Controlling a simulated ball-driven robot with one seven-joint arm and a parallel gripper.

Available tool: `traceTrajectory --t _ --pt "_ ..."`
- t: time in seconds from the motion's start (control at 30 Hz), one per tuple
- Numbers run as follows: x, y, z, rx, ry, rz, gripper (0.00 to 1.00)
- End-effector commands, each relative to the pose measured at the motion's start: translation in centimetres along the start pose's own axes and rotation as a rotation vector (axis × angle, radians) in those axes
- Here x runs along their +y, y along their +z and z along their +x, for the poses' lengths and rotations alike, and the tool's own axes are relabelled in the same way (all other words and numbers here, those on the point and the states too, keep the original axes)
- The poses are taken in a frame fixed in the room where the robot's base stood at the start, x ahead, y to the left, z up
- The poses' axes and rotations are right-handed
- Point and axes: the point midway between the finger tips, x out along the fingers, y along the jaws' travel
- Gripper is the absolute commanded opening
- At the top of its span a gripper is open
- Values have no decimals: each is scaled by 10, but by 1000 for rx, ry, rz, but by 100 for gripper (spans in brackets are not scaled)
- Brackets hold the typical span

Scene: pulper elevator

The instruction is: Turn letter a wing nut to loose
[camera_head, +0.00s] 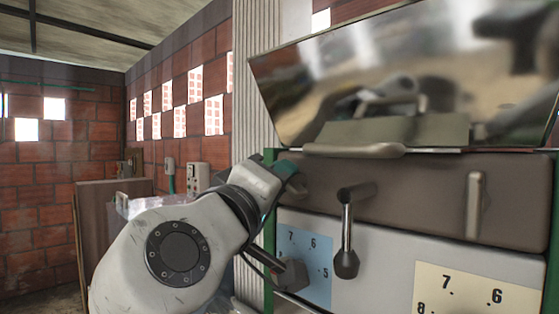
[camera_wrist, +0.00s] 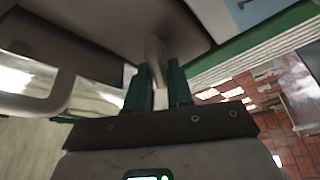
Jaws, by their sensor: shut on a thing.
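The wing nut (camera_head: 297,188) is a grey-beige piece at the left end of the brown panel, mostly hidden behind my gripper in the head view. In the wrist view the wing nut (camera_wrist: 155,50) stands out from the panel's underside, at and between my fingertips. My gripper (camera_wrist: 160,72) has two dark green fingers, one on each side of it, closed on it. In the head view my gripper (camera_head: 287,170) reaches the panel's left edge from the left. No letter is readable on the nut.
A second upright grey wing nut (camera_head: 474,205) is on the panel's right. A lever with a dark knob (camera_head: 347,264) hangs mid-panel. Number plates, blue (camera_head: 308,262) and cream (camera_head: 480,292), sit below. A shiny tilted hopper (camera_head: 400,90) with a bar handle (camera_head: 354,150) is above.

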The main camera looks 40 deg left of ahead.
Motion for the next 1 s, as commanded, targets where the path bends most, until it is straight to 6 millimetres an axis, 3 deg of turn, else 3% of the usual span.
traceTrajectory --t 0.5,1.0 --pt "-4 -1 -1 4 -166 -402 0" --pt "-6 0 -1 2 -230 -555 0"
